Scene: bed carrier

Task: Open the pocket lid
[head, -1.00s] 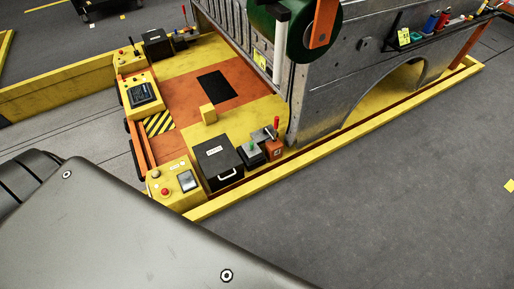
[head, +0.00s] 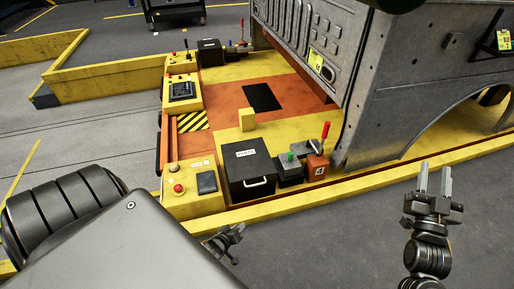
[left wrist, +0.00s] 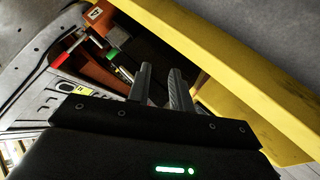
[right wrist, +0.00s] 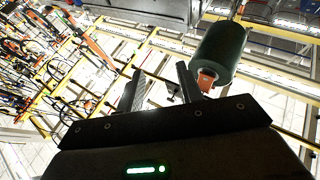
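A black box (head: 250,172) with a closed flat lid, a white label and a pale handle on its front stands on the yellow and orange platform in the head view. My left gripper (head: 234,232) is low in front of the box, outside the yellow rim and apart from it, with my arm hiding part of it. In the left wrist view its fingers (left wrist: 161,68) are apart and empty. My right gripper (head: 435,178) points up over the grey floor, right of the box and far from it. Its fingers (right wrist: 160,70) are apart and empty in the right wrist view.
A red-handled lever on an orange block (head: 316,165) and a green-knobbed unit (head: 289,168) stand right of the box. A yellow control panel (head: 194,188) is left of it. A yellow rim (head: 290,204) runs in front. A large metal body (head: 385,95) rises behind right.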

